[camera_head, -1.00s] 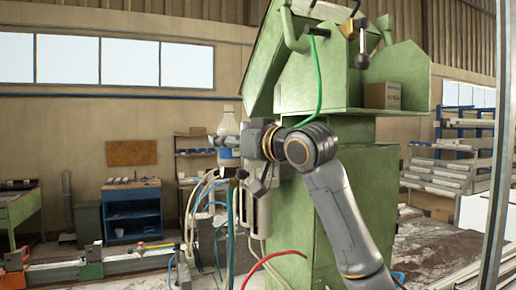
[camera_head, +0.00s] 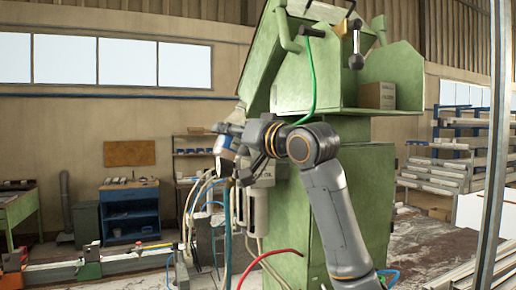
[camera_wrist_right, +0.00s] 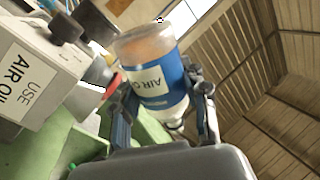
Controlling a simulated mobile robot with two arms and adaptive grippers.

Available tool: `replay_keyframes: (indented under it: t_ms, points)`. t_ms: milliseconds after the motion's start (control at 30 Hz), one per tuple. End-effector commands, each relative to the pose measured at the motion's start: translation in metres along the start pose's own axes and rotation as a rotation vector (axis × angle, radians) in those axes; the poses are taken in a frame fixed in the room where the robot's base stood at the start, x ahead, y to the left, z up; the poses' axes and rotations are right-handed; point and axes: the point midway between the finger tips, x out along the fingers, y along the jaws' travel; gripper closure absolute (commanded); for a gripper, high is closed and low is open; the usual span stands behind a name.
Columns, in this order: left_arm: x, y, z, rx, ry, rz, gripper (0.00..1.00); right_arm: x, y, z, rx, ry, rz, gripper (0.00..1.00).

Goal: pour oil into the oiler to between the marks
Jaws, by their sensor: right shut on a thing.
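My right gripper (camera_head: 226,142) is shut on the oil bottle (camera_head: 224,148), a clear bottle with a blue band. The bottle is tilted, beside the green machine. In the right wrist view the fingers (camera_wrist_right: 163,100) grip both sides of the bottle (camera_wrist_right: 155,78), whose white label reads AIR OIL; amber colour shows at its broad end. The likely oiler is a pale cylinder (camera_head: 257,212) under a labelled grey block (camera_head: 263,174), below and right of the bottle. Its marks and oil level are too small to read. My left gripper is out of view.
The green machine (camera_head: 345,205) stands close behind my right arm. Hoses (camera_head: 228,225) hang below the bottle. In the right wrist view, a grey box (camera_wrist_right: 38,75) labelled USE AIR OIL and a red part (camera_wrist_right: 105,78) are beside the bottle. A blue cabinet (camera_head: 130,212) stands far left.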

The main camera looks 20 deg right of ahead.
Motion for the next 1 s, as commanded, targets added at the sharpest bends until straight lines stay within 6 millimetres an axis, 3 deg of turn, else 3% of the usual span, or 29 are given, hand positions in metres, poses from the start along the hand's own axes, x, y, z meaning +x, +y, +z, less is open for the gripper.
replay_keyframes:
  t_ms: [367, 833, 1000]
  points:
    - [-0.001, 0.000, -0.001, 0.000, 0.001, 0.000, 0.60, -0.002, 0.003, -0.016, 0.243, 0.035, -0.004, 0.91]
    - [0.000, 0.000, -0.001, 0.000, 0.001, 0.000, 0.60, -0.001, -0.001, -0.001, 0.546, 0.074, -0.004, 0.91]
    - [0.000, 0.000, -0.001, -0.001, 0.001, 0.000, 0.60, -0.001, 0.003, 0.015, 0.655, 0.087, -0.003, 0.91]
